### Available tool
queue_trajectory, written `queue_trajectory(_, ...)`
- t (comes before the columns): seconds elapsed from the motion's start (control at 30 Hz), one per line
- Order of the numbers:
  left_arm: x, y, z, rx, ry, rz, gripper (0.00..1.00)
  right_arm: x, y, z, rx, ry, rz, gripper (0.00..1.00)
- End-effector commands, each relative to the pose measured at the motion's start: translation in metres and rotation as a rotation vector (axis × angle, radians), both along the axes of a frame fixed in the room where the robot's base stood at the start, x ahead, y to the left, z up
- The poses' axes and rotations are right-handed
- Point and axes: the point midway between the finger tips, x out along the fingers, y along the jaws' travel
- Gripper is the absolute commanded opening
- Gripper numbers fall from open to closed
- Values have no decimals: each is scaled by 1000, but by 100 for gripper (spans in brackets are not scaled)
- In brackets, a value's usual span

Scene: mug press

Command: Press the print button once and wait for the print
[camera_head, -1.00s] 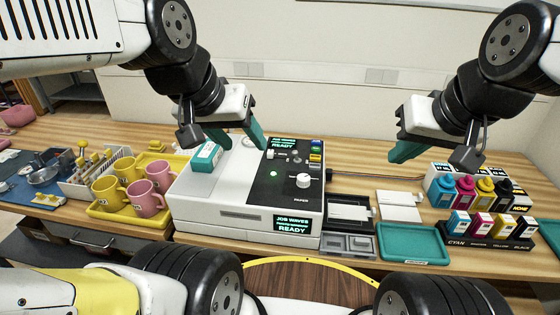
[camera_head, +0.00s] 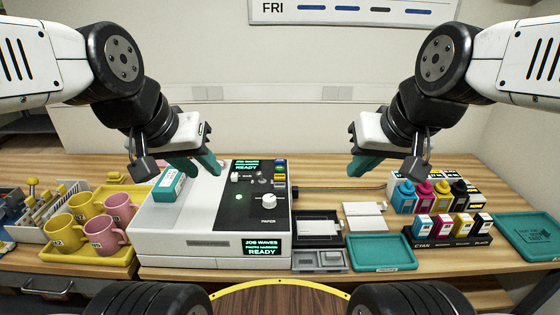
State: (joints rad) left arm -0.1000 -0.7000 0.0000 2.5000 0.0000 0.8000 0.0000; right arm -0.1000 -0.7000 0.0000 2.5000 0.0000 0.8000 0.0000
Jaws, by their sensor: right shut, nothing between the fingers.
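The white printer (camera_head: 160,243) stands on the table left of centre. Its black control panel (camera_head: 254,222) carries a white knob (camera_head: 268,200), a green light (camera_head: 239,197), small switches and a column of coloured buttons (camera_head: 280,173). I cannot tell which control is the print button. The upper screen (camera_head: 246,166) and front screen (camera_head: 262,246) both read JOB WAVES and READY. My right gripper (camera_head: 353,176) is shut and empty, right of the printer.
Yellow and pink mugs (camera_head: 105,235) stand on a yellow tray (camera_head: 98,257) at the left. A dark tray (camera_head: 318,228), white cards (camera_head: 364,210) and a teal tray (camera_head: 382,252) lie right of the printer. Ink bottles (camera_head: 422,195) and cartridges (camera_head: 444,227) stand further right.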

Motion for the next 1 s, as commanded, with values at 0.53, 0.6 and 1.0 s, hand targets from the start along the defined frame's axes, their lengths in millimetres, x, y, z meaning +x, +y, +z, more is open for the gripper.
queue_trajectory(0.53, 0, 0, 0, 0, 0, 0, 0, 0, 0, 0, 0, 0, 0, 0)
queue_trajectory(0.6, 0, 0, 0, 0, 0, 0, 0, 0, 0, 0, 0, 0, 0, 0)
queue_trajectory(1.0, 0, 0, 0, 0, 0, 0, 0, 0, 0, 0, 0, 0, 0, 0)
